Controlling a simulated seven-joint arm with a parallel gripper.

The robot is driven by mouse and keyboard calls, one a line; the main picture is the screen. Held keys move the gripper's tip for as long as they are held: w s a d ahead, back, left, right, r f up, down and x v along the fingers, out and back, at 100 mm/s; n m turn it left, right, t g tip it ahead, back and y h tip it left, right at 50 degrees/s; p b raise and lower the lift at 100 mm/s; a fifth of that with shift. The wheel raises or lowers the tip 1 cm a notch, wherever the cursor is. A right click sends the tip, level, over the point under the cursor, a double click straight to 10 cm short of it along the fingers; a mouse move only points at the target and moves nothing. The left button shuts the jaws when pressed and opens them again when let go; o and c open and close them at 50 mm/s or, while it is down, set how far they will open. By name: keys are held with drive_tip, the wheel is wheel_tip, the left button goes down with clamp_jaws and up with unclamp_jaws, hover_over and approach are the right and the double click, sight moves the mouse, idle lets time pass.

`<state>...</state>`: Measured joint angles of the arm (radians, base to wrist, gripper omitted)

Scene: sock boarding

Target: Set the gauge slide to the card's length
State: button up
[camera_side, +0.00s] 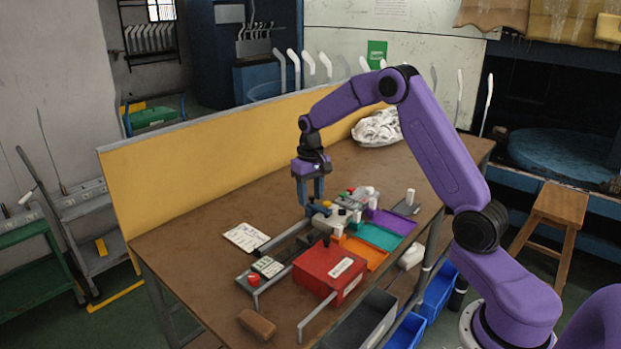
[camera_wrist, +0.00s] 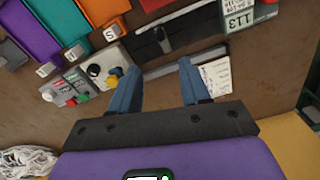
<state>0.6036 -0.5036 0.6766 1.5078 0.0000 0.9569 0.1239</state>
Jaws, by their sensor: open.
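My gripper (camera_side: 311,194) points down above the far end of the gauge rail (camera_side: 284,236). In the wrist view its two blue fingers (camera_wrist: 159,84) are apart with nothing between them. A dark block with a lever (camera_wrist: 162,40), apparently the gauge slide, sits on the grey gauge beyond the fingertips; I cannot tell its exact setting. A white card (camera_side: 246,237) with handwriting lies flat beside the rail, and its edge shows past the right finger in the wrist view (camera_wrist: 217,77). A plate reading 113 (camera_wrist: 240,17) stands at the gauge's near end (camera_side: 267,267).
A red box (camera_side: 330,268) stands close to the gauge, with orange (camera_side: 364,252), teal (camera_side: 374,236) and purple (camera_side: 392,220) trays behind it. A panel with coloured knobs (camera_wrist: 78,86) is left of the fingers. A yellow partition (camera_side: 200,165) borders the table.

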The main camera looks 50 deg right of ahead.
wheel_tip(320, 180, up, 5)
idle(0.3)
drive_tip(key=s+a+r+n, duration=0.2)
drive_tip(key=s+a+n, duration=0.1)
drive_tip(key=s+a, duration=0.55)
drive_tip(key=s+a+r+n, duration=0.2)
drive_tip(key=s+a+n, duration=0.2)
drive_tip(key=s+a, duration=0.4)
drive_tip(key=s+f+n, duration=0.1)
drive_tip(key=s+n, duration=0.7)
drive_tip(key=s, duration=1.3)
drive_tip(key=shift+s+a+f, duration=0.4)
